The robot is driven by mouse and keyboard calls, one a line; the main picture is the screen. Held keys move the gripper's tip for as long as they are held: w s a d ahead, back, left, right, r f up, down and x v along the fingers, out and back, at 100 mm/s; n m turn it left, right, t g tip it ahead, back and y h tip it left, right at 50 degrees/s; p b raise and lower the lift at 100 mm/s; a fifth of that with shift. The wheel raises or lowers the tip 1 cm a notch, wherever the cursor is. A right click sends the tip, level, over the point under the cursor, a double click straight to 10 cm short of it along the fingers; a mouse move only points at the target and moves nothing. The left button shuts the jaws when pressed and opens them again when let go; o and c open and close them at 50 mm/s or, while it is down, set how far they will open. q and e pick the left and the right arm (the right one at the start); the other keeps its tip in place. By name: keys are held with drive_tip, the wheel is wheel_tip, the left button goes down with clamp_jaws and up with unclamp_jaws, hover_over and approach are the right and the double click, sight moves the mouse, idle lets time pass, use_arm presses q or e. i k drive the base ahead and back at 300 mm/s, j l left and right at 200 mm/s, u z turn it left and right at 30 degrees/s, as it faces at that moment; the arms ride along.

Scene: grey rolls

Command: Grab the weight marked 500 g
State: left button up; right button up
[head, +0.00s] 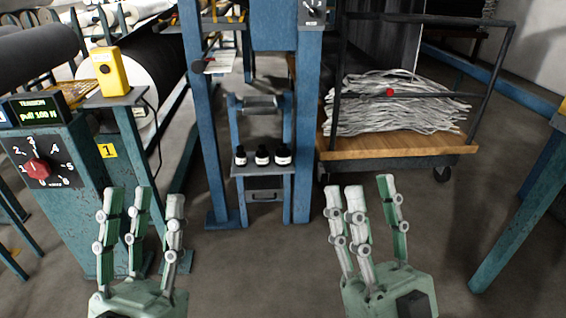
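Three small dark weights with white labels stand side by side on a small shelf (264,171) of the blue frame: a left one (240,158), a middle one (262,158) and a right one (283,158). Their markings are too small to read, so I cannot tell which is 500 g. My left gripper (144,194) is open and empty, fingers pointing up, in front and left of the shelf. My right gripper (359,186) is open and empty, in front and right of the shelf. Neither touches a weight.
A blue machine frame (207,130) surrounds the shelf. At left stands a control box (60,205) with a red knob, and a yellow device (110,72) on a stand. At right is a cart (400,147) with pale strands. A blue post (515,215) stands far right.

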sight(241, 156)
drive_tip(key=i+z, duration=0.45)
drive_tip(key=i, duration=1)
